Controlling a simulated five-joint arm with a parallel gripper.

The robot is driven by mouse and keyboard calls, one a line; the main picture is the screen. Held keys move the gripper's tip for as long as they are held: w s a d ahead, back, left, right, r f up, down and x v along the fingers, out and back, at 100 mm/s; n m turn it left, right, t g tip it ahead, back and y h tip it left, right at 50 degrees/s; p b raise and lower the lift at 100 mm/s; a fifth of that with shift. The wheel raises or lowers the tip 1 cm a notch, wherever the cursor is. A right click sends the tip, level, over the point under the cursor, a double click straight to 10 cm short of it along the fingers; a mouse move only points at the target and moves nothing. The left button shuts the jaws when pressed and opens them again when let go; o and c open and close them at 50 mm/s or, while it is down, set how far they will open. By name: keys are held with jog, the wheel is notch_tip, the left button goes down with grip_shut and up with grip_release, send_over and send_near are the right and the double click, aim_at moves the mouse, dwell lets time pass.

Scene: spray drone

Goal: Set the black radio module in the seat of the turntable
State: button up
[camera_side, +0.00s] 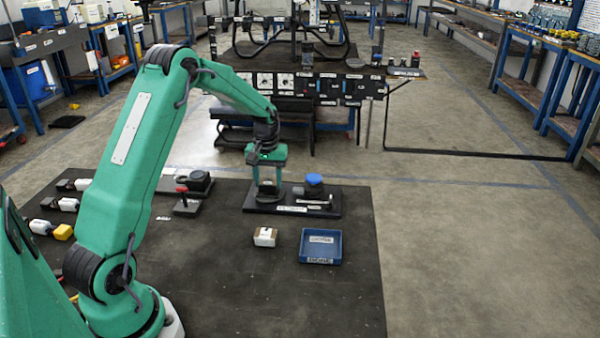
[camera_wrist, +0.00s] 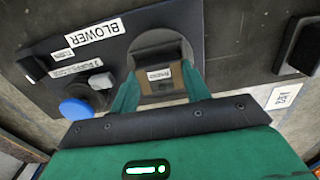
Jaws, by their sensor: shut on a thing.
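In the wrist view my gripper (camera_wrist: 160,88) has its green fingers closed on the sides of a small dark block with a white label (camera_wrist: 162,73), which looks like the radio module. A darker grey, partly rounded part (camera_wrist: 155,43) shows just behind the block; I cannot tell whether the block rests in a seat. In the side view my gripper (camera_side: 267,190) points down, low over the left end of a black base plate (camera_side: 328,208), and its fingers hide the block. A round black piece (camera_side: 197,180), possibly the turntable, lies left of it; I cannot tell for sure.
A blue knob (camera_side: 315,180) stands on the plate, right of my gripper; a BLOWER label (camera_wrist: 97,31) shows too. Several small parts lie left. The mat's front right is clear.

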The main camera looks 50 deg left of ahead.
aim_at(268, 182)
jog(key=shift+f, duration=0.4)
jog(key=shift+f, duration=0.1)
jog(key=o, duration=1)
notch_tip(268, 182, up, 12)
dwell(0.7)
